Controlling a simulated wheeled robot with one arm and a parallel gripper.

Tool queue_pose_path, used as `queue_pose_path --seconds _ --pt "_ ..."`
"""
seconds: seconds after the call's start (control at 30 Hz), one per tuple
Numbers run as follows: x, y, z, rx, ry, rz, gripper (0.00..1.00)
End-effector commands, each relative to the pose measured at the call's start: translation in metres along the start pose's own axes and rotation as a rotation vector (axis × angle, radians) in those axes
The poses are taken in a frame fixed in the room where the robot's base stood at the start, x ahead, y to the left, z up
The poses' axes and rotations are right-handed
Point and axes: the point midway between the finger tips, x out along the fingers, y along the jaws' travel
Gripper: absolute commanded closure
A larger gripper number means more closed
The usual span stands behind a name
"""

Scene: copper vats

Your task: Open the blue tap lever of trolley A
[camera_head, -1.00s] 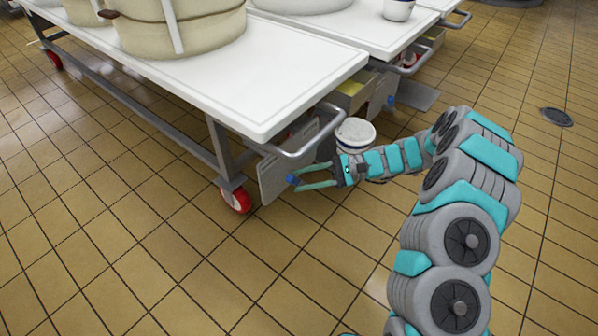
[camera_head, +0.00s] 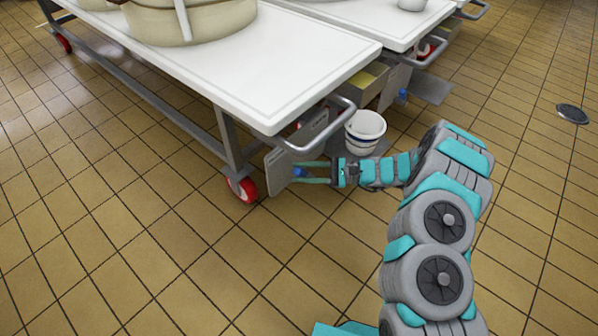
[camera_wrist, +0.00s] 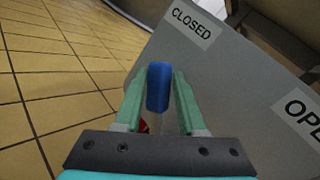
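The blue tap lever (camera_wrist: 158,88) stands between my fingers in the wrist view, in front of a grey plate (camera_wrist: 225,95). The plate bears a "CLOSED" label (camera_wrist: 193,23) at upper left and an "OPEN" label (camera_wrist: 300,110) at right. My gripper (camera_wrist: 160,80) is open, with one finger on each side of the lever and narrow gaps showing. In the head view my gripper (camera_head: 302,172) reaches the plate (camera_head: 285,168) under the near corner of the white-topped trolley (camera_head: 250,85).
A white bucket (camera_head: 365,130) with a blue band is just behind my gripper. The trolley's metal handle (camera_head: 325,138) sticks out above the fingers. A red wheel (camera_head: 243,189) is at left. A second trolley (camera_head: 370,22) stands behind. The tiled floor in front is clear.

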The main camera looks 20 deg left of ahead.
Motion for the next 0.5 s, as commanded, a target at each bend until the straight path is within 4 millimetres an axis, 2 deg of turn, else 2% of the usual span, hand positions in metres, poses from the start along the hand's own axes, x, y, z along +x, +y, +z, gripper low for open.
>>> queue_pose_path --seconds 0.13,0.4,0.5 --pt "0.0098 0.0002 0.0001 0.001 -0.001 0.000 0.61" --pt "0.0111 0.0004 -0.0002 0.001 0.000 0.000 0.61" --pt "0.0110 0.0004 -0.0002 0.001 0.001 0.000 0.71"
